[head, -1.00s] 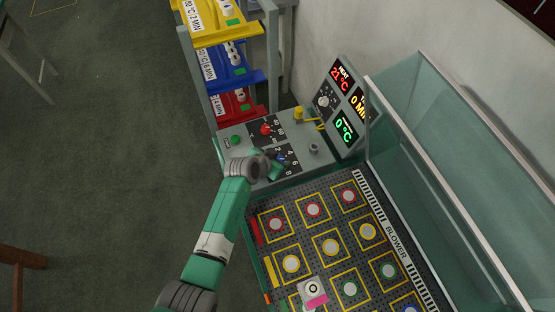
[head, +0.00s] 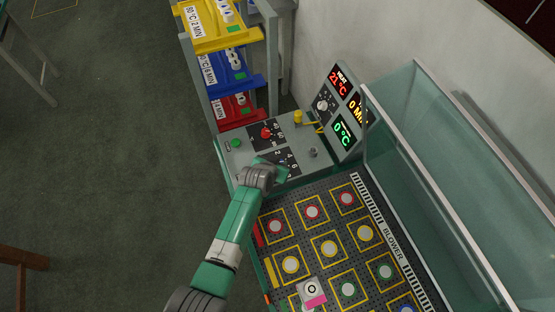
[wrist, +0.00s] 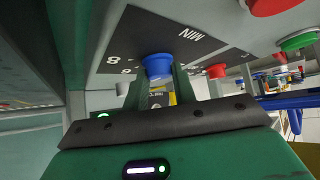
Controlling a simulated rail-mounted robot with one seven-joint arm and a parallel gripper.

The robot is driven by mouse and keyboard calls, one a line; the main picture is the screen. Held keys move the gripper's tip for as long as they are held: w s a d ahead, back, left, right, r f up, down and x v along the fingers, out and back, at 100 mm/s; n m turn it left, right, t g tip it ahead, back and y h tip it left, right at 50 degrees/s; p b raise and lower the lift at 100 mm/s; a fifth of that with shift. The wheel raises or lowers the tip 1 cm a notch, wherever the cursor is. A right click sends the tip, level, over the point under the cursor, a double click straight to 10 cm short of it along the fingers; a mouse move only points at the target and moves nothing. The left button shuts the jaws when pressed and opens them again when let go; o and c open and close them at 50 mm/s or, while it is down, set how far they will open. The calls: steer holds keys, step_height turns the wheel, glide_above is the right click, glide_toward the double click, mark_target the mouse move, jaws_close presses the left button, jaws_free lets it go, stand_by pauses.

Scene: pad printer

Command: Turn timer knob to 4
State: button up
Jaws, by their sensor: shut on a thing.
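The blue timer knob (wrist: 158,66) sits on a black dial plate (wrist: 128,45) marked MIN, with an 8 and a 6 readable at its left. My gripper (wrist: 161,84) has its two fingers shut on the knob from either side. In the head view my gripper (head: 279,172) is over the timer dial plate (head: 291,159) on the grey control panel and mostly hides the knob. The pointer's exact setting cannot be read. The orange timer display (head: 355,106) shows 0 MIN, partly cut off by the frame in front.
A red knob (head: 266,133), a green button (head: 236,144) and a small grey knob (head: 313,152) are close by on the panel. A glass cover (head: 440,170) stands open at the right. The blower bed (head: 318,230) with round parts lies in front.

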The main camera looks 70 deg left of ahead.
steer(key=shift+w+d+n+g+y, duration=0.2)
steer(key=shift+n+g+y, duration=0.25)
steer(key=shift+n, duration=0.35)
steer(key=shift+w+f+n+g+y+b, duration=0.15)
steer(key=shift+n+g+y+b, duration=0.3)
steer(key=shift+n+g+b, duration=0.55)
steer(key=n+g+b, duration=0.1)
steer(key=n+b, duration=0.2)
steer(key=shift+g+y, duration=0.35)
steer(key=shift+y, duration=0.05)
steer(key=shift+n+b, duration=0.3)
steer(key=shift+b, duration=0.05)
steer(key=o, duration=1)
